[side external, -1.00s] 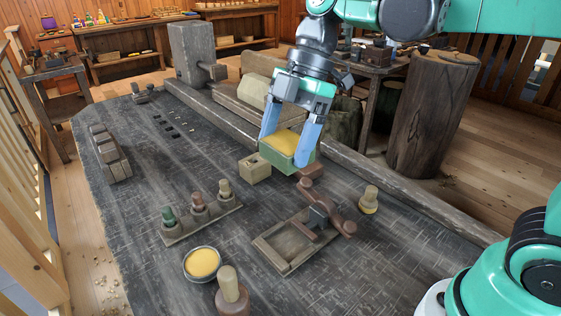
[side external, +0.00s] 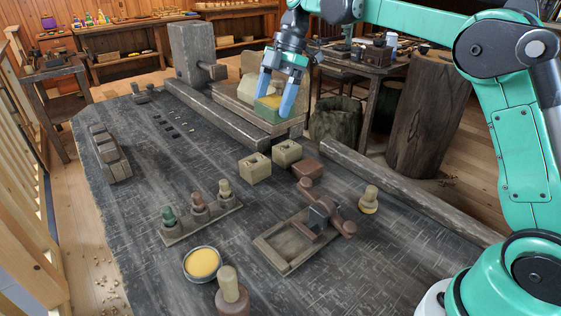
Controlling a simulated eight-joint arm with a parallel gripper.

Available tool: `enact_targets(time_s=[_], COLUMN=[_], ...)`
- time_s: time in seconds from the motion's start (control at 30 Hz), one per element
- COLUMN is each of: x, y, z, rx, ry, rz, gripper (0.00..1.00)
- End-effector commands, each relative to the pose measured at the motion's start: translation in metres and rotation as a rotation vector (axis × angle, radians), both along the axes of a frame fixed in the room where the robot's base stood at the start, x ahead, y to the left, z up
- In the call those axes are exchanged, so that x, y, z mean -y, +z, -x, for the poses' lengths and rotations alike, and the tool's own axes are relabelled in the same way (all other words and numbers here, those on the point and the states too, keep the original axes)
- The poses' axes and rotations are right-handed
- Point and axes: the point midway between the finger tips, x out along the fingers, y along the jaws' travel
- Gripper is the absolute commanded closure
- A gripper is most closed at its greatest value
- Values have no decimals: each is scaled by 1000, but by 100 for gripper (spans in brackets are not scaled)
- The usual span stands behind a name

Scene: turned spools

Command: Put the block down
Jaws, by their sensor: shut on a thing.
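My gripper (side external: 275,100) is shut on a green block with a yellow top (side external: 266,113), one blue finger on each side. The block is in the upper middle of the side external view, in front of a pale wooden piece (side external: 256,86) at the bench's back edge. I cannot tell whether its underside touches anything. Two tan blocks with holes in their tops, one nearer (side external: 255,170) and one farther (side external: 286,153), stand on the dark bench (side external: 160,265).
A rack (side external: 200,220) holds three small spools. A grey upright block (side external: 192,58) stands at the back left.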

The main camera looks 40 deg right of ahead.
Motion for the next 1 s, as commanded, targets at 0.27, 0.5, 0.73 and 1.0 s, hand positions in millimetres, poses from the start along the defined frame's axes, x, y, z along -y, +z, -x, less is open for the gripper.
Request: enact_targets(time_s=[0.27, 0.5, 0.73, 1.0], x=[0, 0, 0, 0], y=[-68, -129, -153, -187], z=[1, 1, 1, 1], rx=[0, 0, 0, 0], ry=[-1, -1, -1, -1], rz=[0, 0, 0, 0], gripper=[73, 73, 73, 73])
